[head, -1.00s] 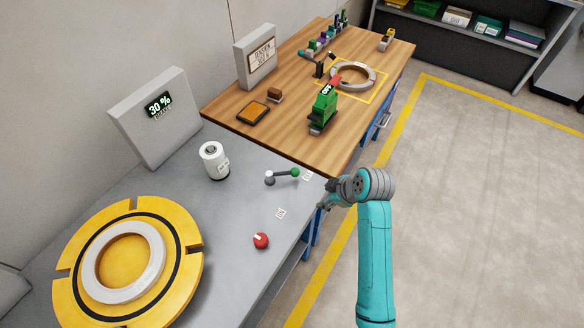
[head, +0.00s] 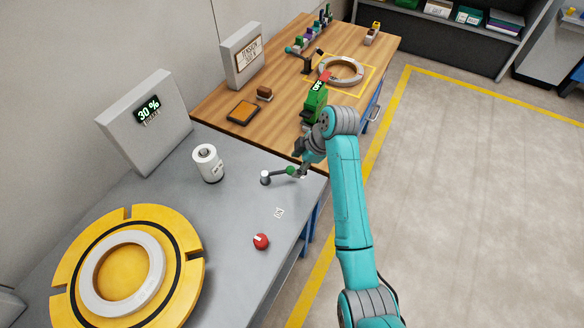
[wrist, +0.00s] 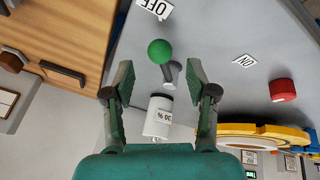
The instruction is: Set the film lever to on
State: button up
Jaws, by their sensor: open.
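The film lever is a dark arm with a green knob (head: 290,171) and a pale pivot (head: 266,178) on the grey bench. Its knob points right, toward the OFF label (wrist: 157,8) in the wrist view. The ON label (wrist: 245,62) lies off to the side; it also shows in the head view (head: 279,212). My gripper (head: 298,158) is open and empty, close above the knob. In the wrist view, the green knob (wrist: 160,51) appears between and just beyond my two fingertips (wrist: 159,74). I cannot tell whether they touch it.
A red knob (head: 261,241) sits near the bench's front edge. A white cylinder (head: 207,164) stands left of the lever. A yellow turntable (head: 187,235) carries a grey ring (head: 90,275). A green tool (head: 314,104) stands on the wooden table behind my gripper.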

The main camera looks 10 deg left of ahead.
aim_at(292, 169)
jog(key=shift+x, duration=2.25)
grip_shut()
